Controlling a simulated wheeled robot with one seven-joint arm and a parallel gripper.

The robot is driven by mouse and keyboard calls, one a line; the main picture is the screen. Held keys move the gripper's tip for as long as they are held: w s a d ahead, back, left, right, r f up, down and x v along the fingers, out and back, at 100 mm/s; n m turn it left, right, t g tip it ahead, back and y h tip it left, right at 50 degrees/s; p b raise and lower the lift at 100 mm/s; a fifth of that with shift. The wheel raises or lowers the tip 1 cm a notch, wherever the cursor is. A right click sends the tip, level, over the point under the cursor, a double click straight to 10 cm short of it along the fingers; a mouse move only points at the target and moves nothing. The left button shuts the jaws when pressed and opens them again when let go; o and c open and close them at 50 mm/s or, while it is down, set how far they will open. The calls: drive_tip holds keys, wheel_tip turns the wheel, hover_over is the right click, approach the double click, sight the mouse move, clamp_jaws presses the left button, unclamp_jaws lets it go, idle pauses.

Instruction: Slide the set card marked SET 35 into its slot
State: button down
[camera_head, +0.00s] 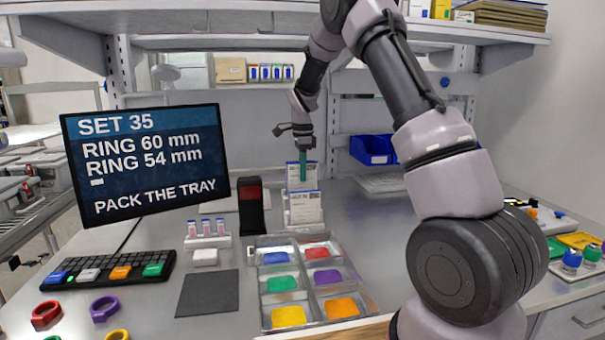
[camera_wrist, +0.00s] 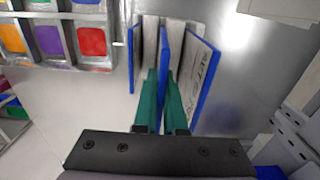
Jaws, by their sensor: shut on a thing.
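My gripper (camera_head: 302,170), with green fingers, is above the card holder at the back middle of the bench. In the wrist view its fingers (camera_wrist: 160,108) are shut on a blue-edged white card (camera_wrist: 162,62). In the head view this card (camera_head: 294,173) stands upright, higher than the card in front of it (camera_head: 304,207). Other blue-edged cards stand on either side, one at left (camera_wrist: 132,60) and one with print at right (camera_wrist: 203,80). The print on the held card is too small to read, and its lower edge is hidden.
A tray with coloured compartments (camera_head: 256,298) lies in front of the cards. A black and red device (camera_head: 251,207) stands just left. The screen (camera_head: 147,160) reads SET 35, RING 60 mm, RING 54 mm. Blue bins (camera_head: 373,150) stand at the back right.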

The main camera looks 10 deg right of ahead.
sight(302, 184)
drive_tip(key=shift+f, duration=2.05)
drive_tip(key=shift+c, duration=1.8)
unclamp_jaws()
drive_tip(key=shift+r, duration=4.5)
